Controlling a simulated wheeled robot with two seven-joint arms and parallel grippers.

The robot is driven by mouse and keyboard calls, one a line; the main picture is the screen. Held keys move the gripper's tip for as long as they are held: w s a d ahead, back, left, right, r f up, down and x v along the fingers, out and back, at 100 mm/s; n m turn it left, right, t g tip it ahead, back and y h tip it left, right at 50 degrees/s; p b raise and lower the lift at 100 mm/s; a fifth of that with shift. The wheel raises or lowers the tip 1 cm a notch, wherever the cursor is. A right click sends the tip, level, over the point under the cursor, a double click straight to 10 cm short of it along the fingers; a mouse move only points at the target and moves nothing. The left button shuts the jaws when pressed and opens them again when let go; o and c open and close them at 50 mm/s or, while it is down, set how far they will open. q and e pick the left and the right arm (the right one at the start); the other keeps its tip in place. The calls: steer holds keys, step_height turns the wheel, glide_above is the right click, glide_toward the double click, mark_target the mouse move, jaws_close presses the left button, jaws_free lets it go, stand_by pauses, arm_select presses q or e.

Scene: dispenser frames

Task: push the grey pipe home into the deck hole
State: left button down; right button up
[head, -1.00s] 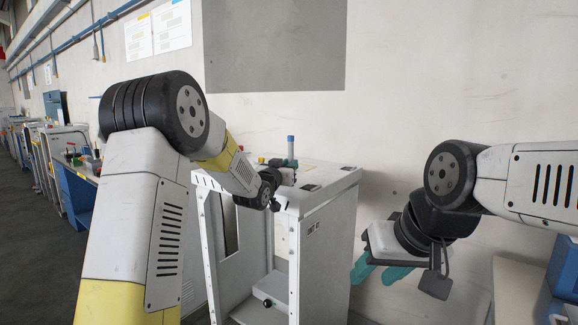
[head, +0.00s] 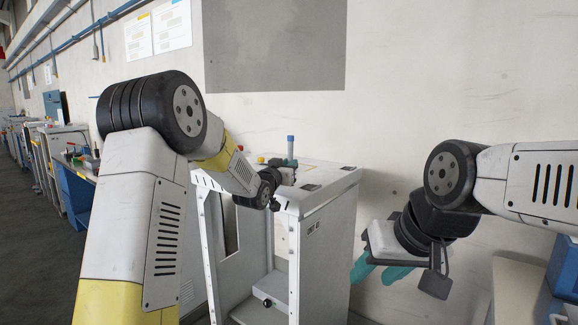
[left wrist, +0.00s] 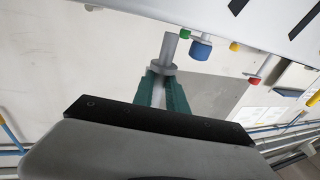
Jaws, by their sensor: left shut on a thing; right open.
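The grey pipe (left wrist: 169,50) shows in the left wrist view with a collar around it. My left gripper (left wrist: 163,84) has its green fingers shut on the pipe just behind the collar. The pipe's free end points toward the white deck (left wrist: 262,22); I cannot tell whether it touches. In the head view my left gripper (head: 285,173) is over the top of the white dispenser frame (head: 327,215), mostly hidden by its own wrist. The deck hole is not visible. My right gripper (head: 366,270) is open and empty, right of the frame.
A blue-topped post (head: 290,146) stands at the deck's back. Blue (left wrist: 201,48), green (left wrist: 234,46), red (left wrist: 253,80) and yellow knobs sit along the deck edge in the wrist view. A wall is close behind the frame. Benches line the far left.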

mark_target(279, 195)
arm_select(q)
steer(key=shift+f, duration=1.35)
steer(key=shift+f, duration=0.3)
steer(key=shift+f, duration=0.85)
steer(key=c, duration=1.3)
jaws_free()
steer(key=shift+o, duration=0.2)
steer(key=shift+f, duration=0.15)
steer(key=shift+s, duration=0.15)
steer(key=shift+s+a+f, duration=0.1)
steer(key=shift+s+a, duration=0.05)
steer(key=shift+s, duration=0.15)
steer(key=v, duration=0.6)
steer(key=shift+s+a+r, duration=0.15)
steer(key=shift+s+r, duration=0.2)
steer(key=shift+s, duration=0.1)
